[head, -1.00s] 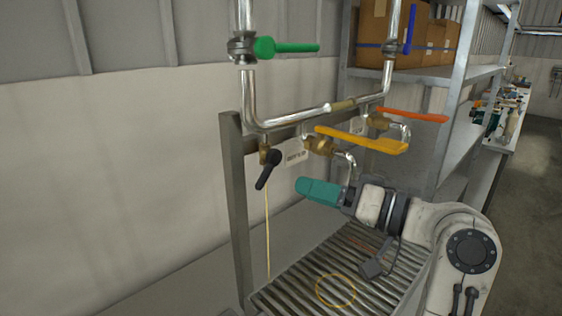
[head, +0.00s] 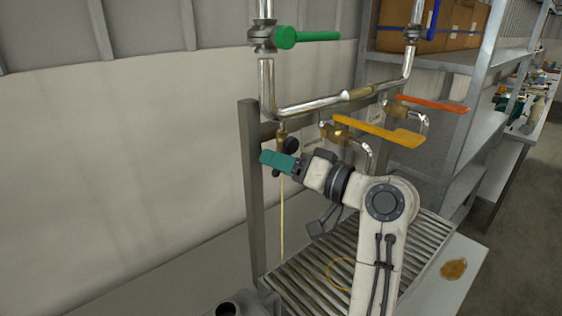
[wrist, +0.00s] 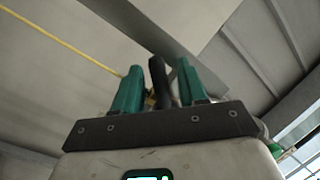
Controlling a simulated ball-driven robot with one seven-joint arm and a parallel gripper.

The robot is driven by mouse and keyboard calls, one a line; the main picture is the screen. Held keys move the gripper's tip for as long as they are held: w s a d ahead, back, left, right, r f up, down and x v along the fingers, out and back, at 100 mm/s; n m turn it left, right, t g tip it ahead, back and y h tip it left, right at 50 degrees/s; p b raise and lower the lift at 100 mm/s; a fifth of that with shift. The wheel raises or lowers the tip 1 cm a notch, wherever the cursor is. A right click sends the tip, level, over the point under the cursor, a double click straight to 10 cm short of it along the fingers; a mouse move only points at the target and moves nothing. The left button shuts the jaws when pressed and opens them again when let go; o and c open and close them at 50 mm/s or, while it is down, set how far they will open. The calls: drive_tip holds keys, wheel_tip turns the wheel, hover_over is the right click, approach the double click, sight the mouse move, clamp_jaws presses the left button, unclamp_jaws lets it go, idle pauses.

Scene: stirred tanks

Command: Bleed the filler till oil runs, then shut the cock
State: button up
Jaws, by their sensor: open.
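The cock with the black handle (head: 291,146) hangs under the left end of the pipework. A thin yellow stream of oil (head: 282,225) runs from it down to the grating, and the stream also shows as a yellow line in the wrist view (wrist: 62,40). My gripper (head: 268,160) is up at the cock and partly hides it in the head view. In the wrist view my teal fingers (wrist: 156,82) are apart, with the black handle (wrist: 159,80) standing between them. Whether either finger touches it I cannot tell.
A yellow lever (head: 378,130) and an orange lever (head: 431,103) stick out to the right of the cock. A green lever (head: 310,37) sits above. A slatted grating (head: 310,285) lies below, with a brown spill (head: 454,269) on the surface at right.

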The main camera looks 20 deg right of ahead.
sight(260, 142)
clamp_jaws()
idle(0.5)
drive_tip(key=m, duration=0.1)
drive_tip(key=r+m+p, duration=0.1)
drive_tip(key=m, duration=0.1)
drive_tip(key=a+m+t, duration=0.1)
drive_tip(key=shift+s+r+m, duration=0.15)
drive_tip(key=shift+s+m, duration=0.05)
drive_tip(key=shift+m, duration=0.2)
drive_tip(key=shift+r+m+t+p, duration=0.3)
drive_tip(key=shift+m+p, duration=0.15)
drive_tip(key=shift+m, duration=0.5)
drive_tip(key=shift+r+m+t+p, duration=0.3)
drive_tip(key=shift+m+p, duration=0.2)
drive_tip(key=shift+m, duration=0.4)
drive_tip(key=shift+r+m+t+p, duration=0.25)
drive_tip(key=shift+m+p, duration=0.2)
drive_tip(key=shift+m, duration=0.5)
unclamp_jaws()
